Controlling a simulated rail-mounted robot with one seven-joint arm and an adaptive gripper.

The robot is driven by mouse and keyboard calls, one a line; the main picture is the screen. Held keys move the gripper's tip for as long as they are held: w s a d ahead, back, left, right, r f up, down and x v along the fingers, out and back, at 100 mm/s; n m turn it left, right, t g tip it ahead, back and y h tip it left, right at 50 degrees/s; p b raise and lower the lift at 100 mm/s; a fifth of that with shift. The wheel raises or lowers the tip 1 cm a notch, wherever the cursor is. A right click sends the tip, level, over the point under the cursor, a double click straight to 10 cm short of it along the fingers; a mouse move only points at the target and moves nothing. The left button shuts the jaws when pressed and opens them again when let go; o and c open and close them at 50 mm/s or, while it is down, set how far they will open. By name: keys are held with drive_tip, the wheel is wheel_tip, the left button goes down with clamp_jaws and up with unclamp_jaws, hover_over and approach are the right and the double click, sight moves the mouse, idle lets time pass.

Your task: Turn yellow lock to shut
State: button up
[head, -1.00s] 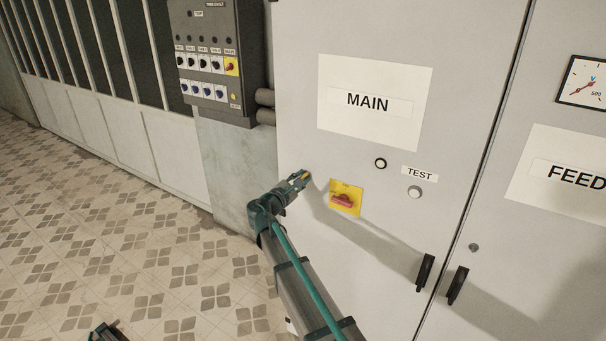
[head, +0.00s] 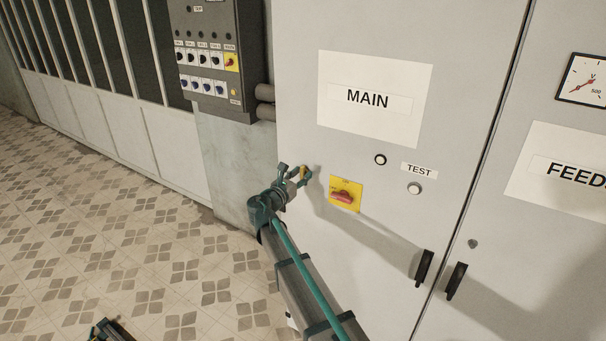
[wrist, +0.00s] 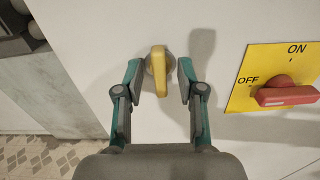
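The yellow lock (wrist: 158,75) is a small elongated yellow knob on a round base on the light grey cabinet door. Its handle stands close to vertical in the wrist view. My gripper (wrist: 159,69) is open, with one finger on each side of the lock. In the head view my gripper (head: 296,174) is at the left part of the MAIN door and partly hides the lock.
A red rotary switch (wrist: 286,96) on a yellow ON/OFF plate (wrist: 245,88) is right of the lock, its handle near OFF. Black door handles (head: 424,267) are lower right. A dark control box (head: 215,60) hangs at upper left, with pipes (head: 265,103) beside it.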

drive_tip(key=shift+s, duration=0.15)
drive_tip(key=v, duration=0.6)
drive_tip(key=shift+s+a, duration=0.25)
drive_tip(key=shift+s, duration=0.1)
idle(0.3)
